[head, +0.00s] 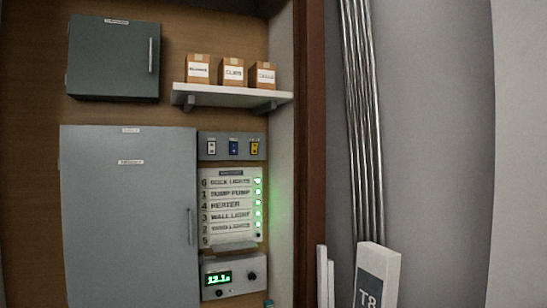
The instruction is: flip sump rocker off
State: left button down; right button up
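Three small switches sit in a row on a grey plate (232,146): a white one (211,147), a blue one (234,147) and a yellow one (255,147). Their small labels are too blurred to read, so I cannot tell which is the sump rocker or how each is set. Below is a white list panel (231,207) with a "SUMP PUMP" row (231,192). Several green lights run down its right edge, one lit beside that row. Neither of my grippers is in view.
A large grey cabinet (128,220) with a handle stands left of the panels. Above are a dark green cabinet (114,57) and a shelf (232,96) with three boxes. A meter with a green display (217,278) sits below.

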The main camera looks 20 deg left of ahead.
aim_at(234, 145)
jog(key=i+j+z, duration=0.1)
jog(key=i+j, duration=0.25)
jog(key=i+j+z, duration=0.1)
jog(key=i+j, duration=0.25)
jog(key=j, duration=0.2)
jog(key=i+j+z, duration=0.1)
jog(key=i+j, duration=0.2)
jog(key=j, duration=0.15)
